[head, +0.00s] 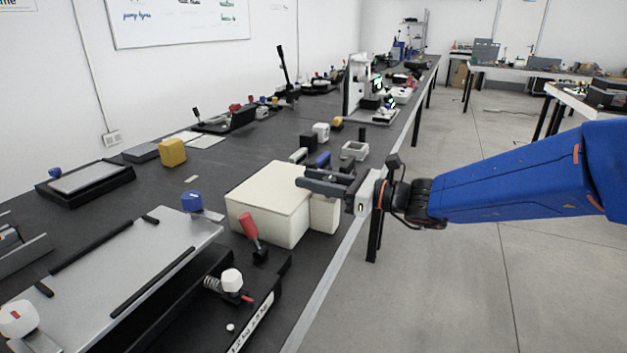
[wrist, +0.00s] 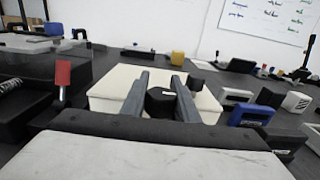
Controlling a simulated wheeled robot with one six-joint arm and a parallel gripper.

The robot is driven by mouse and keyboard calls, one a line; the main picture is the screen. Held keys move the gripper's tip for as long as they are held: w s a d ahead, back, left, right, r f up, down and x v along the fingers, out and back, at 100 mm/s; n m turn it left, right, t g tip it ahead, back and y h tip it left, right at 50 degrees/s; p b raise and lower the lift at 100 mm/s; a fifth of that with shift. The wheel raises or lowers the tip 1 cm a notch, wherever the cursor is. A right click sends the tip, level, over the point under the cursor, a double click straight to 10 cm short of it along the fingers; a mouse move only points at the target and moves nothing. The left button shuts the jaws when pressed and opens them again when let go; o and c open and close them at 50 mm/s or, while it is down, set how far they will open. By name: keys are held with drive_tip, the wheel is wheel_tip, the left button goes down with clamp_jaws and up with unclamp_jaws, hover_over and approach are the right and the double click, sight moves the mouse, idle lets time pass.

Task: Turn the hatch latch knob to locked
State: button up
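A black faceted knob (wrist: 160,101) with a small pale mark stands between the two grey fingers of my gripper (wrist: 160,80) in the wrist view. The fingers are apart, one on each side of the knob. I cannot tell whether they touch it. A cream box-shaped housing (wrist: 109,85) lies behind and around the fingers. In the head view, my gripper (head: 318,183) reaches from the right over the right side of the cream housing (head: 266,205). The knob is not clear there, hidden by the gripper. I cannot read its latch setting.
A red-handled lever (head: 250,227) stands in front of the housing, left of my gripper. A blue block (head: 322,159) and a pale open box (head: 355,150) sit behind it. A metal plate fixture (head: 125,275) fills the near left. The floor at right is clear.

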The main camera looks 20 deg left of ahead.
drive_tip(key=shift+g, duration=0.3)
drive_tip(key=n+g, duration=0.2)
drive_tip(key=shift+s+g, duration=0.25)
drive_tip(key=shift+g, duration=0.15)
drive_tip(key=n+g, duration=0.2)
drive_tip(key=s+n+g+h, duration=0.1)
drive_tip(key=g, duration=0.2)
drive_tip(key=shift+d+n+h, duration=0.15)
drive_tip(key=shift+n+h, duration=0.15)
drive_tip(key=shift+n, duration=0.1)
drive_tip(key=shift+s+d+n+g+h, duration=0.2)
drive_tip(key=shift+s+n+g+h, duration=0.1)
drive_tip(key=shift+n+g+h, duration=0.85)
drive_tip(key=shift+s+d+n+g+h, duration=0.3)
drive_tip(key=shift+n+g+h, duration=0.55)
drive_tip(key=shift+g, duration=0.55)
drive_tip(key=shift+s+d+n+g+h, duration=0.15)
drive_tip(key=shift+s+n+g+h, duration=0.15)
drive_tip(key=shift+n+g+h, duration=0.85)
drive_tip(key=o, duration=1.1)
drive_tip(key=shift+c, duration=0.2)
